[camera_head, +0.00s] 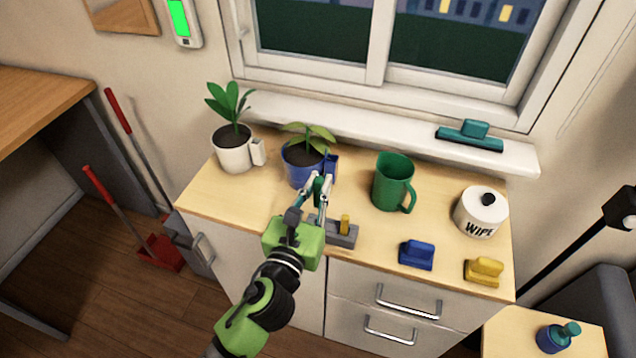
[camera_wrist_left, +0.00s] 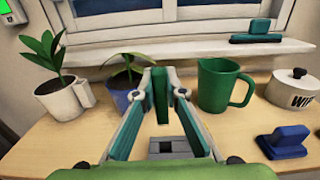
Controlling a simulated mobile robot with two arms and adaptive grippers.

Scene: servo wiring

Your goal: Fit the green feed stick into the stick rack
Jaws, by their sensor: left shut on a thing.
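My left gripper (camera_head: 315,190) is shut on the green feed stick (camera_head: 318,187), which is upright between the fingertips. In the left wrist view the stick (camera_wrist_left: 160,95) shows between both finger pads. The grey stick rack (camera_head: 342,239) lies near the front of the cabinet top, with a yellow stick (camera_head: 345,224) standing in it. The rack's left part is hidden behind my gripper in the head view. In the left wrist view the rack (camera_wrist_left: 168,147) shows a dark slot below the stick. The stick appears apart from the rack. My right gripper is not in view.
A blue plant pot (camera_head: 300,170) stands just behind the gripper, with a white plant pot (camera_head: 233,152) to its left. A green jug (camera_head: 393,182), a wipe tub (camera_head: 481,214), a blue block (camera_head: 416,255) and a yellow block (camera_head: 484,271) stand to the right.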

